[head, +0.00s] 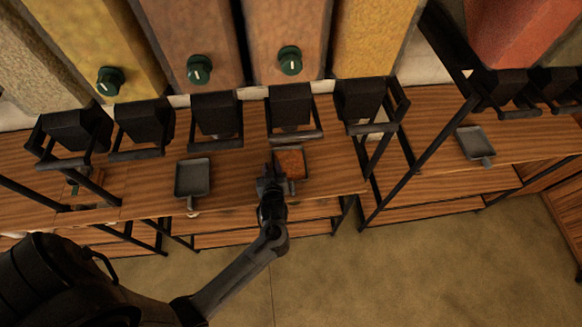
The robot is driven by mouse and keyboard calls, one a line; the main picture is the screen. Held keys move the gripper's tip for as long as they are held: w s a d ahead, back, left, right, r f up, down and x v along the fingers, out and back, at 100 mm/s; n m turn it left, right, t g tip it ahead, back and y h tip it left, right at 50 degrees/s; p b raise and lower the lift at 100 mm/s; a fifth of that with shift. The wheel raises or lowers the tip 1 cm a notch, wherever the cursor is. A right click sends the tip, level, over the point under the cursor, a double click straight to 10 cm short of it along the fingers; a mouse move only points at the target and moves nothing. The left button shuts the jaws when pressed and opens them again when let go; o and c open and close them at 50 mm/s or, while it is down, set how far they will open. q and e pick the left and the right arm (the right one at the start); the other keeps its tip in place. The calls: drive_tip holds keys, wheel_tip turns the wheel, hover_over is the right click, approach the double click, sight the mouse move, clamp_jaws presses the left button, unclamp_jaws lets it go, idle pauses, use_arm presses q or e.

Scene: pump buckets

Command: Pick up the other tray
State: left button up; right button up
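A grey tray (193,177) with a short handle lies on the wooden shelf, left of my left gripper, and looks empty. Another tray (292,162), filled with orange-brown material, lies right beside the gripper under a dispenser. A third grey tray (475,142) lies on the separate shelf at the right and looks empty. My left gripper (270,176) is at the front edge of the filled tray and covers part of it. Its fingers are dark and small, so I cannot tell whether they are open or shut, or touch the tray. My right gripper is not in view.
Tall dispensers with black spouts (215,113) and bar levers hang above the wooden shelf (235,190). Green knobs (199,69) show on some dispensers. A black metal frame (415,162) stands between the shelves. The floor (400,270) in front is clear.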

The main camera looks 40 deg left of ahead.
use_arm(q)
drive_tip(key=shift+w+a+f, duration=0.1)
drive_tip(key=shift+w+a, duration=0.1)
drive_tip(key=shift+s+d, duration=0.1)
drive_tip(key=shift+c, duration=0.5)
clamp_jaws()
